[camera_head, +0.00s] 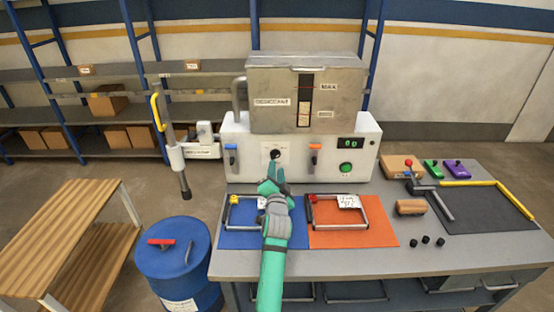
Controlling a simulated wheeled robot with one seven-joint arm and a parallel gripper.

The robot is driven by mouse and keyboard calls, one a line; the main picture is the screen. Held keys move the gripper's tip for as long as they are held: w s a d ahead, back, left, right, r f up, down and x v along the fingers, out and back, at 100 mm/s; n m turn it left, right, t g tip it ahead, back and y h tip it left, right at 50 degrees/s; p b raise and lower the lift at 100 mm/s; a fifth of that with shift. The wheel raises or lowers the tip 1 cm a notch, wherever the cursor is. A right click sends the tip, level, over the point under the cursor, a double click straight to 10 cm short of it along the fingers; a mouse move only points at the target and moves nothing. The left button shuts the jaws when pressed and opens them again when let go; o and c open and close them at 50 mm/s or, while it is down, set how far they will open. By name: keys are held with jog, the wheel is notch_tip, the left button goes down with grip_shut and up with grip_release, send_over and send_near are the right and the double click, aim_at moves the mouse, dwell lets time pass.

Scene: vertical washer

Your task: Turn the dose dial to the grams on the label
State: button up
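The dose dial (275,154) is a small dark knob on a pale plate on the front of the white machine (295,176). My gripper (276,166) is at the end of my green and grey arm, just below and in front of the dial. The fingertips overlap the dial's lower edge, and I cannot tell whether they touch or grip it. A white label (348,201) with small, unreadable print lies on the frame over the orange mat. The green digital display (350,143) seems to read 00.
The machine has a blue lever (232,155), an orange lever (314,153) and a green button (347,169). A metal desiccant hopper (345,98) sits on top. Metal frames lie on the blue mat (233,239) and orange mat (385,234). A blue drum (180,270) stands left.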

aim_at(276, 156)
jog(key=shift+w, duration=3.45)
jog(key=shift+c, duration=0.7)
grip_shut()
